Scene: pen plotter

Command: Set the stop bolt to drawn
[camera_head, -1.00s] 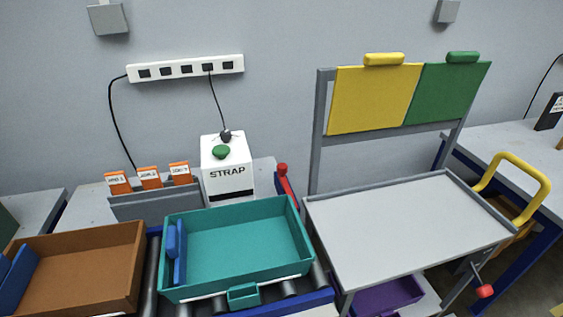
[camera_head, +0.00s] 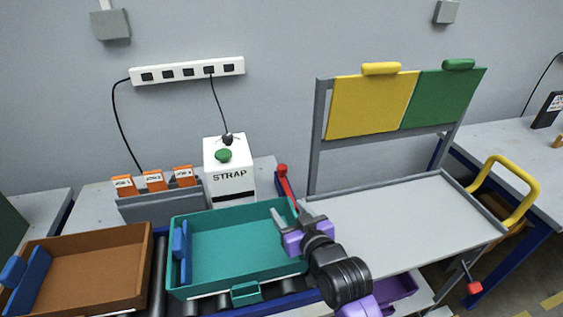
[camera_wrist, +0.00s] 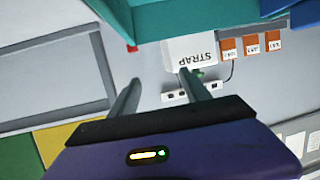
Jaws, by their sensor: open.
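Two red-ended parts are in view, and I cannot tell for sure which is the stop bolt. In the wrist view a small red end (camera_wrist: 132,48) shows by the teal tray, above the left finger. The other is a red knob (camera_head: 474,287) on a rod low at the grey cart's right side. My gripper (camera_head: 289,213) is open and empty over the teal tray's right side, apart from both knobs. Its spread fingers show in the wrist view (camera_wrist: 160,78).
The teal tray (camera_head: 185,291) and brown tray (camera_head: 100,237) sit on the roller conveyor. A white STRAP box (camera_head: 229,188) with a green button stands behind. The grey cart (camera_head: 400,215) has yellow and green panels and a yellow handle (camera_head: 527,178). The cart top is clear.

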